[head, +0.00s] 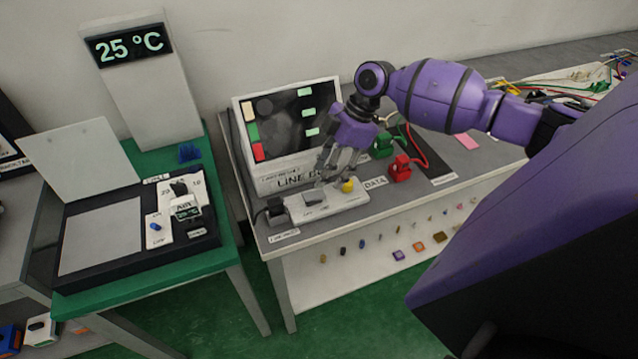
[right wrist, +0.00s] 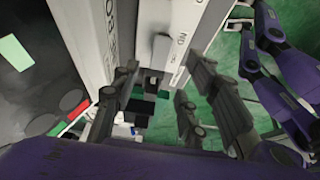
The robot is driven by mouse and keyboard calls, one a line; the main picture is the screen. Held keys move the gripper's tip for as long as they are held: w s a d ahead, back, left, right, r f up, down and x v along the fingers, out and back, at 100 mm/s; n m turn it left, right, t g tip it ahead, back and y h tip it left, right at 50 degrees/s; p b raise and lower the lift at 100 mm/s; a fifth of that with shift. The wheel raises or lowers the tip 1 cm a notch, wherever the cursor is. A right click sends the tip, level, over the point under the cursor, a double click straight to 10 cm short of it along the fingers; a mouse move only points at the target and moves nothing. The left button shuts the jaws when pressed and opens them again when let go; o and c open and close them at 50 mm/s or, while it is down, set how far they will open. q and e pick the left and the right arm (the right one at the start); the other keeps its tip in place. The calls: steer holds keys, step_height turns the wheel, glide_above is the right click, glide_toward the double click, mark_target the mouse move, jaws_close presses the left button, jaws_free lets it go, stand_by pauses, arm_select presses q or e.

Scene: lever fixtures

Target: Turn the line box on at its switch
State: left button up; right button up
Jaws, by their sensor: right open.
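The line box (head: 255,178) is a pale box with a dark screen on the grey bench, in the middle of the head view. In front of it lies a white switch strip (head: 330,208) with a grey rocker switch (head: 314,197) and a yellow knob (head: 347,185). The rocker (right wrist: 160,50) also shows in the right wrist view, near an upside-down "ON" label. My right gripper (head: 337,174) is open and empty, pointing down close above the strip by the rocker and knob. I cannot tell whether it touches. The rocker's exact tilt is unclear. My left gripper is in neither view.
A black plug (head: 271,211) sits at the strip's left end. Red (head: 400,168) and green (head: 383,145) connectors with cables stand right of the strip. A green table (head: 150,275) with a scale-like device stands left, across a narrow gap. Small parts sit along the bench's lower shelf.

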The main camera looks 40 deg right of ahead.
steer(key=v, duration=0.5)
steer(key=shift+r, duration=0.1)
stand_by(0.4)
